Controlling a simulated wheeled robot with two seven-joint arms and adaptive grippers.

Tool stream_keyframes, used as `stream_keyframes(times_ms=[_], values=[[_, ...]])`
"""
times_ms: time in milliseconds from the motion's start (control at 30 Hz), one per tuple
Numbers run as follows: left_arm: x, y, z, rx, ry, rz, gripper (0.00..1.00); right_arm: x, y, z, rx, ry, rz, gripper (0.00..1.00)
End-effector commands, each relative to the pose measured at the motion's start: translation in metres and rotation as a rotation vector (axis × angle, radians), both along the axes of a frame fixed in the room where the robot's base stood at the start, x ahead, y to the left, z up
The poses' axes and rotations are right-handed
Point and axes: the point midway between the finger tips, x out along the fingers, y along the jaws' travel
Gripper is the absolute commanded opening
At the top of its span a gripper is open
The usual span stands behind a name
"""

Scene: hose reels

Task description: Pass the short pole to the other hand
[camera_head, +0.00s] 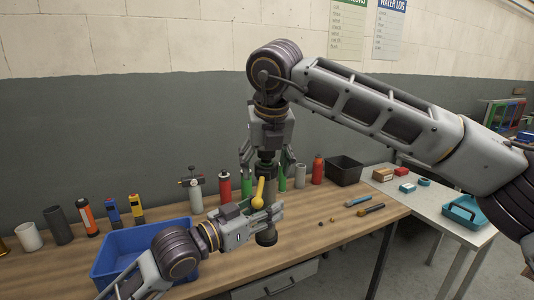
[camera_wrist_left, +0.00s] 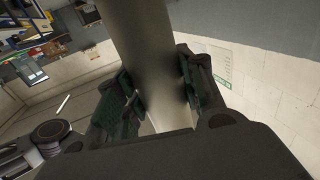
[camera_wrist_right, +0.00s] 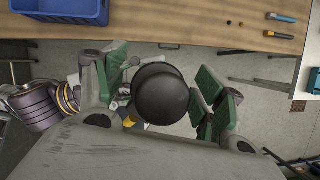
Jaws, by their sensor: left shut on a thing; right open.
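The short pole (camera_head: 266,238) is dark grey and stands roughly upright in the air above the bench. My left gripper (camera_head: 268,212) is shut on its lower part. The pole also fills the middle of the left wrist view (camera_wrist_left: 150,55), between that gripper's pads. My right gripper (camera_head: 267,163) points down over the pole's upper end, its fingers open on either side. In the right wrist view the pole's round dark end (camera_wrist_right: 160,98) lies between the spread green pads, with a gap at the right pad; contact at the left pad cannot be told.
A blue bin (camera_head: 113,246) stands on the wooden bench at the left. Several bottles and cylinders line the back, including a red one (camera_head: 318,170). A black bin (camera_head: 344,169) and small tools lie to the right. A white table (camera_head: 440,208) stands further right.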

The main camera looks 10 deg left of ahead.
Motion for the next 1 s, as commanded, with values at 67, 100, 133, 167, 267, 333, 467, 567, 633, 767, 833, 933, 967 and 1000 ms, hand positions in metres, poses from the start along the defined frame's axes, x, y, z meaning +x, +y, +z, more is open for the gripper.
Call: stream_keyframes(times_ms=[67, 100, 133, 167, 267, 333, 467, 567, 633, 767, 833, 933, 967, 1000], values=[[0.0, 0.0, 0.001, -0.001, -0.003, 0.0, 0.03, 0.003, 0.001, -0.007, -0.001, 0.0, 0.0, 0.7], [0.0, 0.0, 0.001, -0.001, -0.003, 0.0, 0.03, 0.004, 0.001, -0.009, -0.001, 0.0, 0.0, 0.7], [0.0, 0.0, 0.001, -0.001, -0.003, 0.0, 0.03, 0.005, 0.001, -0.011, -0.001, 0.0, 0.0, 0.7], [0.0, 0.0, 0.001, -0.001, -0.003, 0.0, 0.03, 0.005, 0.002, -0.012, -0.001, 0.0, 0.0, 0.7], [0.0, 0.0, 0.001, -0.001, -0.003, 0.0, 0.03, 0.006, 0.002, -0.016, 0.0, 0.0, 0.0, 0.7], [0.0, 0.0, 0.001, -0.001, -0.003, 0.0, 0.03, 0.007, 0.003, -0.017, 0.0, -0.001, 0.0, 0.7], [0.0, 0.0, 0.001, -0.001, -0.003, 0.0, 0.03, 0.007, 0.002, -0.017, 0.0, -0.001, 0.0, 0.7], [0.0, 0.0, 0.001, -0.001, -0.003, 0.0, 0.03, 0.007, 0.002, -0.017, 0.0, -0.001, 0.0, 0.7], [0.0, 0.0, 0.001, -0.001, -0.003, 0.0, 0.03, 0.007, 0.002, -0.017, 0.0, -0.001, 0.0, 0.66], [0.0, 0.0, 0.001, -0.001, -0.003, 0.0, 0.03, 0.007, 0.002, -0.017, 0.0, -0.001, 0.0, 0.49], [0.0, 0.0, 0.001, -0.001, -0.003, 0.0, 0.03, 0.007, 0.002, -0.017, 0.0, -0.001, 0.0, 0.4], [0.0, 0.0, 0.001, -0.001, -0.003, 0.0, 0.03, 0.007, 0.002, -0.017, 0.0, -0.001, 0.0, 0.27], [0.0, 0.0, 0.001, -0.001, -0.002, 0.0, 0.03, 0.007, 0.002, -0.017, 0.0, -0.001, 0.0, 0.23], [0.0, 0.0, 0.001, -0.001, -0.003, 0.0, 0.03, 0.007, 0.002, -0.017, -0.001, -0.001, 0.0, 0.18]])
